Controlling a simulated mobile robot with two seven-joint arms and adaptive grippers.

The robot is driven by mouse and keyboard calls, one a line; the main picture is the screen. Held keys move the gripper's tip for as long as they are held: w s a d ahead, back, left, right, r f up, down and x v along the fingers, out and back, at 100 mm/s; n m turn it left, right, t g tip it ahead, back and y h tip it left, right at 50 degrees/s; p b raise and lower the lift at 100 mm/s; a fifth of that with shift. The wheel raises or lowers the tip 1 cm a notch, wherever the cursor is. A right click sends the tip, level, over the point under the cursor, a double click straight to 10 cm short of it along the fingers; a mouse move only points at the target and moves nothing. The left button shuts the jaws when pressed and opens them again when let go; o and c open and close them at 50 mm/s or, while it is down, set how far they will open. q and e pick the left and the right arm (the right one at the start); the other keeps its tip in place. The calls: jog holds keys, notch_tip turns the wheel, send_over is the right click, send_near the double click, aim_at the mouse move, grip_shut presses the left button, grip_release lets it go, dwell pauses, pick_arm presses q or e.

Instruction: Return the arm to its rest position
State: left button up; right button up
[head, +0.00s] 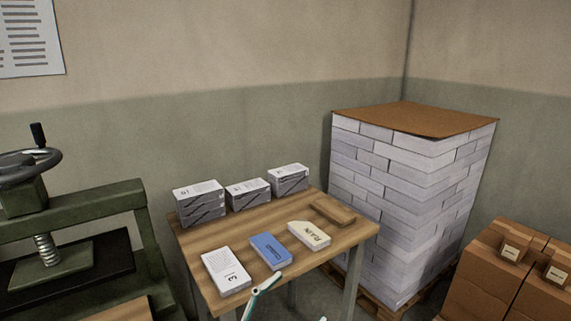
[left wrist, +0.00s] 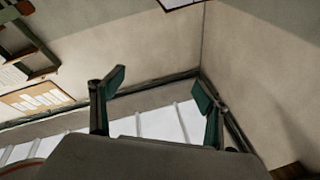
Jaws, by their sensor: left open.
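My left gripper (head: 296,297) shows only in part at the bottom edge of the head view, in front of the table's near edge. Its teal fingers are apart, with nothing between them. In the left wrist view my left gripper (left wrist: 158,86) has its two green-tipped fingers spread wide and empty, with wall and floor beyond. The rest of the left arm is out of the head view. My right gripper is in neither view.
A wooden table (head: 296,250) bears a white block (head: 226,271), a blue block (head: 269,251), a cream block (head: 308,235), a brown block (head: 333,211) and grey-white stacks (head: 248,193). A green press (head: 90,215) stands left, a tall paper pallet (head: 405,190) behind right, cardboard boxes (head: 490,285) right.

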pick_arm(q)
jog(key=s+a+f+n+y, duration=0.3)
jog(key=a+f, duration=0.5)
jog(key=f, duration=0.3)
jog(key=s+a+f+n+y, duration=0.3)
jog(key=a+f+n+y, duration=0.2)
jog(key=a+f+y, duration=0.3)
notch_tip(320, 180, down, 4)
jog(key=shift+s+f+n+g+y, duration=0.1)
jog(key=shift+s+n+g+y, duration=0.05)
jog(key=shift+n+g+y, duration=0.2)
jog(key=s+a+f+g, duration=0.1)
jog(key=s+a+f, duration=0.1)
jog(key=s+a+f+n+g+y, duration=0.1)
jog(key=s+a+f, duration=0.1)
jog(key=s+f, duration=0.1)
jog(key=s+a+f+g+y, duration=0.1)
jog(key=s+a+f, duration=0.1)
jog(key=s+f, duration=0.1)
jog(key=shift+s+f, duration=0.25)
jog(key=shift+c, duration=0.3)
